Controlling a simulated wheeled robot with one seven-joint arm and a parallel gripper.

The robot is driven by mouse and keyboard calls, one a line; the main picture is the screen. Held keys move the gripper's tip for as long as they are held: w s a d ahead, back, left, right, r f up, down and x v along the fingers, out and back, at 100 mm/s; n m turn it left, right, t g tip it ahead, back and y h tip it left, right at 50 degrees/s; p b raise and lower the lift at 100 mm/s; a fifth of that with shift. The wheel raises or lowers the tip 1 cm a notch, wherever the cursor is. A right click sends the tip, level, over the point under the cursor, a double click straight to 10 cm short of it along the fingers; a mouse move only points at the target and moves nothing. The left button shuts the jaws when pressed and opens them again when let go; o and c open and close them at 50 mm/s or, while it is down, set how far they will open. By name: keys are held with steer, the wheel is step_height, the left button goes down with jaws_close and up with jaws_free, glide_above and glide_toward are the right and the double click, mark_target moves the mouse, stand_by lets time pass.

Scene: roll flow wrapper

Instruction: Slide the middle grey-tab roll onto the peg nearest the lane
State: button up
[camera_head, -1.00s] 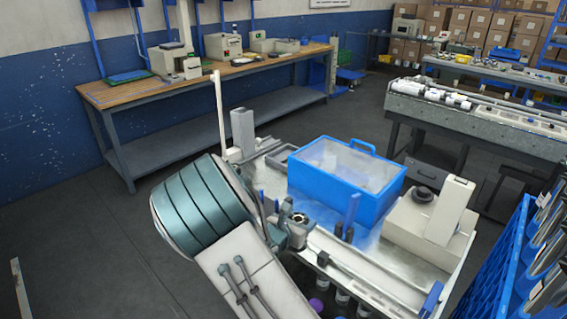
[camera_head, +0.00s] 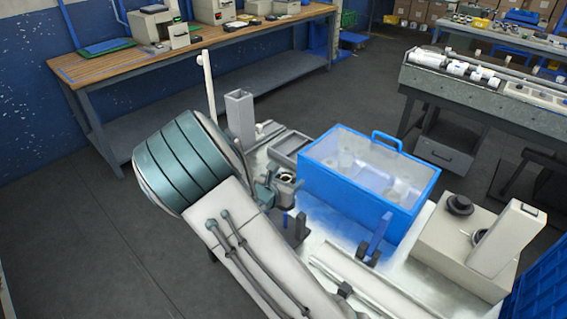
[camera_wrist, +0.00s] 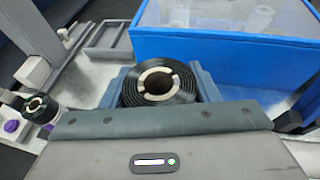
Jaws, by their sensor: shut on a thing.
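My gripper (camera_wrist: 158,92) is shut on a black roll (camera_wrist: 157,84) with a pale core and a dark hole, held between two blue-grey fingers. In the head view my gripper (camera_head: 280,188) holds this roll (camera_head: 288,177) over the white bench, left of the blue bin. The hole faces up. The colour of its tab cannot be made out. Another dark roll (camera_wrist: 38,107) with a pale core stands at the left of the wrist view, beside a purple piece (camera_wrist: 12,127). A thin blue upright (camera_head: 379,235) stands in front of the bin; I cannot tell which part is the peg.
The blue bin (camera_head: 340,188) with a clear lid stands right of my gripper. A grey tray (camera_head: 290,147) and grey square post (camera_head: 240,115) are behind it. A long pale channel (camera_head: 355,275) runs along the front. A cream machine (camera_head: 465,235) stands right.

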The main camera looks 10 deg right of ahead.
steer(key=shift+w+f, duration=0.2)
steer(key=shift+w, duration=0.35)
steer(key=shift+s+d+f+b, duration=0.15)
steer(key=shift+s+f+b, duration=0.05)
steer(key=shift+f+b, duration=1.25)
steer(key=shift+f, duration=0.3)
steer(key=shift+f+b, duration=2.6)
steer(key=shift+f, duration=0.15)
steer(key=o, duration=1.3)
